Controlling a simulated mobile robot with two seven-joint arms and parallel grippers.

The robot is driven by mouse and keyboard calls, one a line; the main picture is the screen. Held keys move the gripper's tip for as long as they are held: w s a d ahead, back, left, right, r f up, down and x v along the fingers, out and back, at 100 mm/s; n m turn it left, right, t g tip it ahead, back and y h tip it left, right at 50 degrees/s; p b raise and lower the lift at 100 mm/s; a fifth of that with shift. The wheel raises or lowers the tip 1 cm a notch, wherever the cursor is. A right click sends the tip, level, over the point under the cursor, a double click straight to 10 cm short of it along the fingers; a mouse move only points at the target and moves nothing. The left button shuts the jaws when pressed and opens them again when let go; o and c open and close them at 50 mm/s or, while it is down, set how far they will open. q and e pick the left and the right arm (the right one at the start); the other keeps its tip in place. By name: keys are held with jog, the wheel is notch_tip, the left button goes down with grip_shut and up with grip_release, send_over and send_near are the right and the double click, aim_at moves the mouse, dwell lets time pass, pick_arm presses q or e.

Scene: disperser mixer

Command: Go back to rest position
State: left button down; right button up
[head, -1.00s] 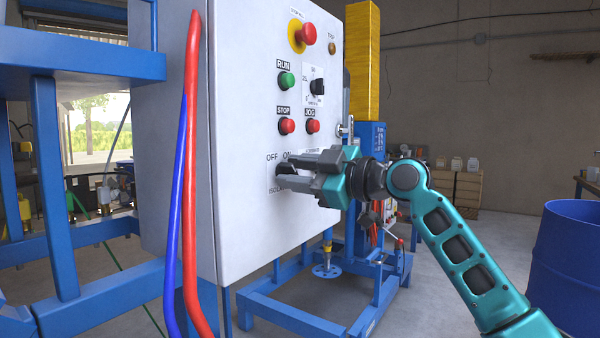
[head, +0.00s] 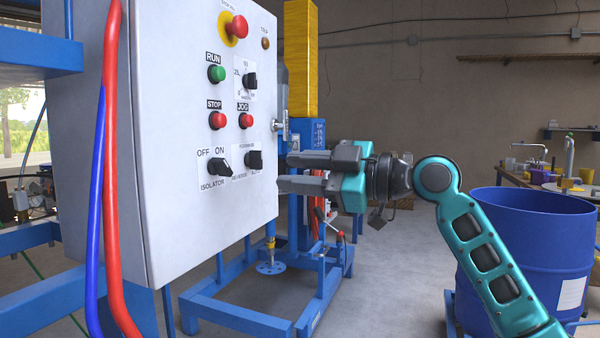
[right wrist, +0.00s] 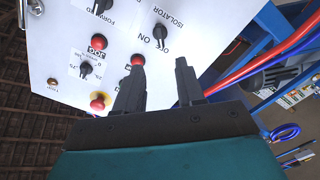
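My right gripper (head: 282,172) is at the right side of the white control panel (head: 170,130), with its fingers apart and nothing between them. The isolator knob (head: 219,166) and a second black knob (head: 254,160) sit on the lower panel, left of the fingers. In the right wrist view the open fingers (right wrist: 158,75) point at the panel, and the isolator knob (right wrist: 160,32) shows beyond their tips, clear of them. My left gripper is in neither view.
The panel carries a green run button (head: 216,73), a red stop button (head: 217,120) and a red emergency stop (head: 238,27). A blue drum (head: 520,260) stands at right near my right arm. A blue machine frame (head: 250,310) stands behind the panel.

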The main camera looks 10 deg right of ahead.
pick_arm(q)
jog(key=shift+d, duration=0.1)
pick_arm(e)
jog(key=shift+f, duration=0.1)
